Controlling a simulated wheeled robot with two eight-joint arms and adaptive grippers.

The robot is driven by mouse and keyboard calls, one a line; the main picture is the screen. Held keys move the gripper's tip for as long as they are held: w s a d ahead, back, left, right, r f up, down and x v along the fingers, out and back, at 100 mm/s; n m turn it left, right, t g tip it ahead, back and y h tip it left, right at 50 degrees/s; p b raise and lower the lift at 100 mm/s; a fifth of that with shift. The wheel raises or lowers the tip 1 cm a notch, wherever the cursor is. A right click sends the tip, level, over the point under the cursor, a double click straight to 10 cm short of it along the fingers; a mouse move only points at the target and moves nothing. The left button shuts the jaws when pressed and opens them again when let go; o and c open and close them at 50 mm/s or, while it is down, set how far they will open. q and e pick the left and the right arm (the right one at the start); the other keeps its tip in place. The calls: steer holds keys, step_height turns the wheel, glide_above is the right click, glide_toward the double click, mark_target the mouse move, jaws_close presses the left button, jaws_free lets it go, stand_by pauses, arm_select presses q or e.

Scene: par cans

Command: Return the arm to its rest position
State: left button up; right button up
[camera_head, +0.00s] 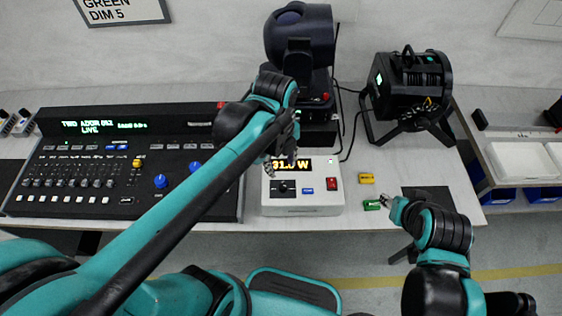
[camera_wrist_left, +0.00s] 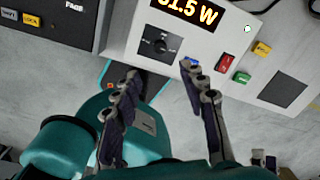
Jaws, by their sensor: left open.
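My left arm reaches in from the left in the head view. Its gripper (camera_head: 283,152) hangs over the front table, by the back of the white meter box (camera_head: 303,205). In the left wrist view the left gripper (camera_wrist_left: 165,88) has its fingers apart with nothing between them. The meter box (camera_wrist_left: 125,42) lies beyond the fingertips, with a lit watt display, a black knob, and blue and red buttons. My right gripper (camera_head: 388,201) is low at the table's front right, beside a small green block (camera_head: 371,205); its fingers are too small to read.
A mixing console (camera_head: 120,165) fills the table's left. A dark moving-head light (camera_head: 300,45) stands behind the meter, and a black par can (camera_head: 410,90) stands at the right. A yellow block (camera_head: 366,178) lies near the green one. A side table (camera_head: 500,150) holds white-lidded boxes.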

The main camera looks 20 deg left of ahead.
stand_by(0.5)
arm_select(q)
steer(key=s+a+n+t, duration=0.1)
steer(key=a+n+t, duration=0.2)
steer(key=n, duration=1)
steer(key=s+a+n+t, duration=0.2)
steer(key=a+n+t, duration=0.1)
steer(key=n, duration=1)
steer(key=shift+t, duration=0.4)
